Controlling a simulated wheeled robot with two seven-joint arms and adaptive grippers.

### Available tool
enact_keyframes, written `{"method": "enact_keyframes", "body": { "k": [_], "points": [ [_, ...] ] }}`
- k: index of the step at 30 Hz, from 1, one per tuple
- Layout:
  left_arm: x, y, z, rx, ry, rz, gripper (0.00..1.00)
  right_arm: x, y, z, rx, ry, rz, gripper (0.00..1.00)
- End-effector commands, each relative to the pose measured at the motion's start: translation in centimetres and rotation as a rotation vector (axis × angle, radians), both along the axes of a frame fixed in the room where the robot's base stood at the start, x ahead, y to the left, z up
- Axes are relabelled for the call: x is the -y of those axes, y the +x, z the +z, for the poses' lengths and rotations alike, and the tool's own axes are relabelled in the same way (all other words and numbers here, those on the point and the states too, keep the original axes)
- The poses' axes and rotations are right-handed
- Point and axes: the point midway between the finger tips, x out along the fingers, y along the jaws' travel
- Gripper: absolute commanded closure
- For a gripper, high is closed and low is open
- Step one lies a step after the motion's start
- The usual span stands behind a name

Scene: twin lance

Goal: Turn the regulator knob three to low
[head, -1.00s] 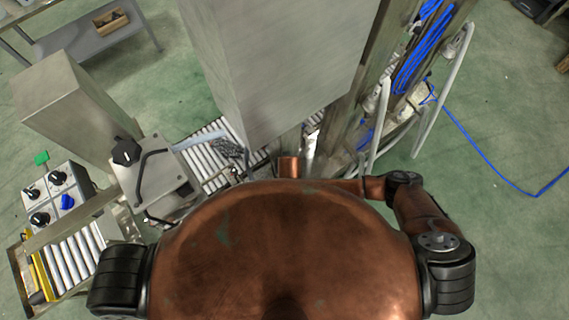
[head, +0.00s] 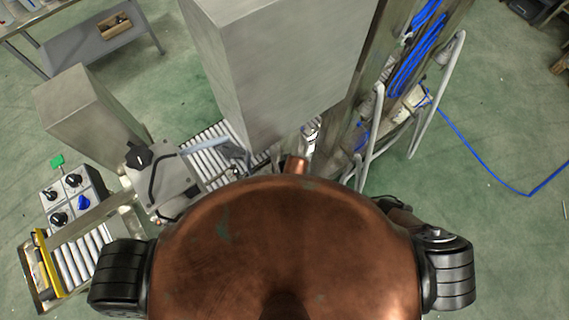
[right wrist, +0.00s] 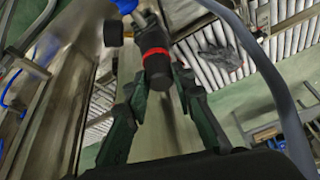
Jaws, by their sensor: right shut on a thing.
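In the right wrist view, a black cylindrical knob (right wrist: 156,62) with a red ring sits on a dark fitting. My right gripper (right wrist: 162,80) has its green fingers on either side of the knob's near end and is shut on it. I see no readable number or setting on it. In the head view my right gripper is hidden behind my copper body. My left gripper is in neither current view.
A second black knob (right wrist: 113,33) stands close to the left of the held one. A grey tube (right wrist: 265,75) curves by on the right. In the head view, a control box (head: 78,217) with several knobs stands at the left, near roller conveyors (head: 212,160).

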Motion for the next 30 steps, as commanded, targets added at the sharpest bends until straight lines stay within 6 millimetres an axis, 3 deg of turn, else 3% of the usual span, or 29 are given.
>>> {"method": "enact_keyframes", "body": {
  "k": [1, 9, 18, 30],
  "points": [
    [0.0, 0.1, 1.0, 0.001, 0.0, 0.0, 0.6, 0.1, 0.0, 0.5, -0.001, 0.001, 0.031, 1.0],
    [0.0, 0.2, 2.5, 0.003, 0.0, 0.0, 0.6, 0.1, 0.3, 0.3, 0.003, 0.001, 0.269, 1.0],
    [0.0, 0.2, 3.2, 0.003, 0.001, 0.0, 0.6, 0.2, 0.4, 0.2, 0.003, 0.0, 0.473, 1.0],
    [0.0, 0.2, 3.4, 0.003, 0.001, 0.0, 0.6, 0.1, 0.4, 0.1, 0.003, 0.001, 0.581, 1.0]
  ]
}}
